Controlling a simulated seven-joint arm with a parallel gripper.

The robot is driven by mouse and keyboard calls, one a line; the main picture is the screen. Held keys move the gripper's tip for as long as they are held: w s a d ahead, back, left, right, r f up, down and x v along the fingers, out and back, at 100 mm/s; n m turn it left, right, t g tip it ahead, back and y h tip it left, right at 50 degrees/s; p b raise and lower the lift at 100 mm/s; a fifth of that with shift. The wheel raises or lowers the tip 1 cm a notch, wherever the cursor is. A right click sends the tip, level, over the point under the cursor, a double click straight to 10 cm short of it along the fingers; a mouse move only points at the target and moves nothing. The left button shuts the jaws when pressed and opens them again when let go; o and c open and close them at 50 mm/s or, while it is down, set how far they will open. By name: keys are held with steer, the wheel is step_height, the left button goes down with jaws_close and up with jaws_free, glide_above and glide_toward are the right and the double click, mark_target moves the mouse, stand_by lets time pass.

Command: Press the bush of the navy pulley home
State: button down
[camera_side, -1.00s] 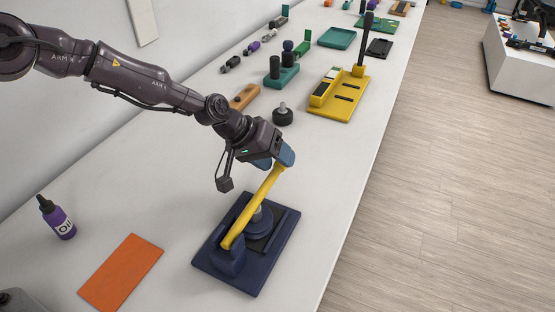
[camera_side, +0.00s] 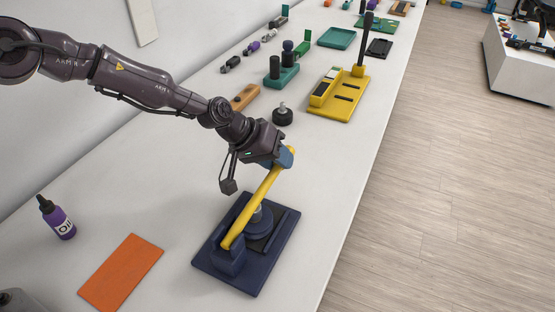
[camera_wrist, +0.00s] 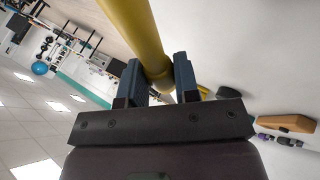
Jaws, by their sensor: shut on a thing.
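A navy press base (camera_side: 220,262) stands near the front edge of the bench. A yellow lever (camera_side: 250,210) slants from the block at its left end up to the right. The navy pulley (camera_side: 258,228) sits on the base under the lever, partly hidden by it. A grey bush (camera_side: 257,213) shows at the pulley's top beside the lever; how deep it sits cannot be told. My gripper (camera_side: 284,160) is shut on the lever's raised end. In the wrist view the lever (camera_wrist: 138,35) passes between the two blue fingers (camera_wrist: 158,82).
Behind are a black knobbed piece (camera_side: 283,116), a wooden block (camera_side: 245,97) and a yellow fixture (camera_side: 340,98). The bench right of the base is narrow.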

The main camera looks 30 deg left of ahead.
steer(key=s+r+m+t+h, duration=0.1)
steer(key=s+r+t, duration=0.15)
steer(key=r, duration=0.35)
steer(key=s+r+m+t, duration=0.1)
steer(key=s+r+t, duration=0.1)
steer(key=r+t, duration=0.25)
steer(key=s+r+m+t+h, duration=0.3)
steer(key=s+r, duration=0.4)
steer(key=s, duration=0.4)
steer(key=shift+s+r+m+t, duration=0.4)
steer(key=shift+m+t, duration=0.1)
steer(key=shift+t, duration=0.7)
steer(key=c, duration=0.8)
jaws_free()
steer(key=shift+c, duration=0.2)
steer(key=v, duration=0.7)
steer(key=shift+s+a, duration=0.15)
steer(key=shift+s, duration=0.1)
